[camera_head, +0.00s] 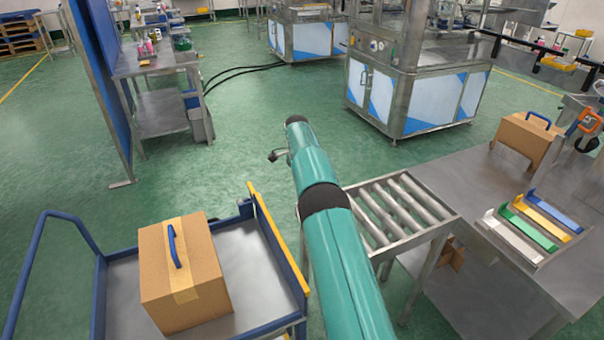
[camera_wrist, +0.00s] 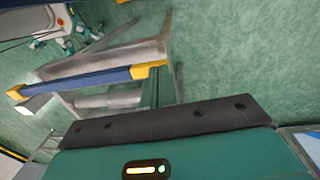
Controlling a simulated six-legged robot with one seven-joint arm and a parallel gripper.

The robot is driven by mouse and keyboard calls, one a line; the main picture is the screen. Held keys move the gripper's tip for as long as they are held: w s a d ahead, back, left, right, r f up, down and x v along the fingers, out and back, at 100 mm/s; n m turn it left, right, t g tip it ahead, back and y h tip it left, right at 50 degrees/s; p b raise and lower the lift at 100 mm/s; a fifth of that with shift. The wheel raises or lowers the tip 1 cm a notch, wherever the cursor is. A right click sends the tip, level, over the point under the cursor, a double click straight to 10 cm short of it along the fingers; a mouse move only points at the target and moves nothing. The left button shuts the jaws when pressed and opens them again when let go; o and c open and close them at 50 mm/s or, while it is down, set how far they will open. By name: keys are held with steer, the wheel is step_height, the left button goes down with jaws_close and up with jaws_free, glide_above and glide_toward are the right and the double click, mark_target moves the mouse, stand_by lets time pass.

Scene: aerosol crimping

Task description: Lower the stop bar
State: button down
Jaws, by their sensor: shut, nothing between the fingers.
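A yellow bar (camera_head: 277,238) runs along the right edge of the blue cart (camera_head: 100,285), on the side facing the roller conveyor; it looks like the stop bar. In the wrist view, a blue bar with yellow ends (camera_wrist: 90,78) lies ahead of my gripper, above a grey metal frame; I cannot tell if it is the same bar. My gripper (camera_wrist: 165,122) fills the bottom of the wrist view, shut and empty, apart from the bar; its fingertips are not clear. In the head view my arm reaches away between cart and conveyor, hiding part of the conveyor's left side.
A cardboard box (camera_head: 183,275) with a blue handle sits on the cart. Machines (camera_head: 410,90) stand behind; green floor is open beyond my arm.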

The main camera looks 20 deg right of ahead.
steer(key=shift+f, duration=1.15)
steer(key=shift+w+r, duration=0.1)
steer(key=shift+r, duration=0.55)
steer(key=r, duration=0.4)
steer(key=shift+s, duration=0.35)
steer(key=s+a+r, duration=0.2)
steer(key=s+r, duration=0.7)
steer(key=s, duration=0.4)
steer(key=shift+a, duration=0.2)
steer(key=shift+s+r, duration=0.1)
steer(key=shift+r, duration=0.1)
